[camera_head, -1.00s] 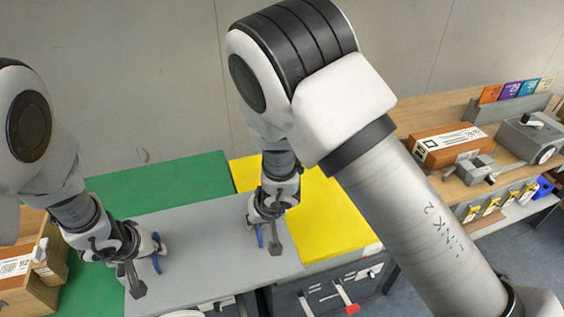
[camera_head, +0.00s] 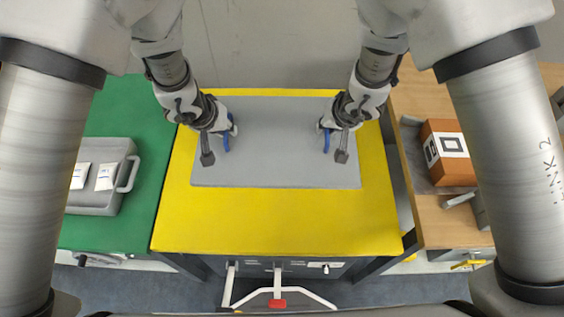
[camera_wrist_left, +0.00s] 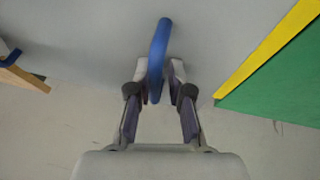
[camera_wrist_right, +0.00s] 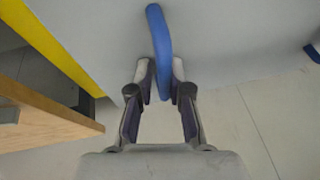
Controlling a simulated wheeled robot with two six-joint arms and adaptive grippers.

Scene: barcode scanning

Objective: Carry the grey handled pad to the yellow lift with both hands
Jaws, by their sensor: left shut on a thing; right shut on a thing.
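The grey pad (camera_head: 280,150) lies over the yellow lift top (camera_head: 270,222) in the head view, with yellow showing along its left, front and right sides. I cannot tell whether it touches the lift. My left gripper (camera_head: 224,138) is shut on the pad's left blue handle (camera_wrist_left: 159,50), seen between its fingers in the left wrist view. My right gripper (camera_head: 330,136) is shut on the right blue handle (camera_wrist_right: 160,45), seen between its fingers in the right wrist view.
A green table (camera_head: 125,215) with a grey handled case (camera_head: 95,200) stands left of the lift. A wooden bench (camera_head: 445,225) with an orange-brown box (camera_head: 448,172) stands right. A wall is behind. The lift's push bar with a red part (camera_head: 277,303) is in front.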

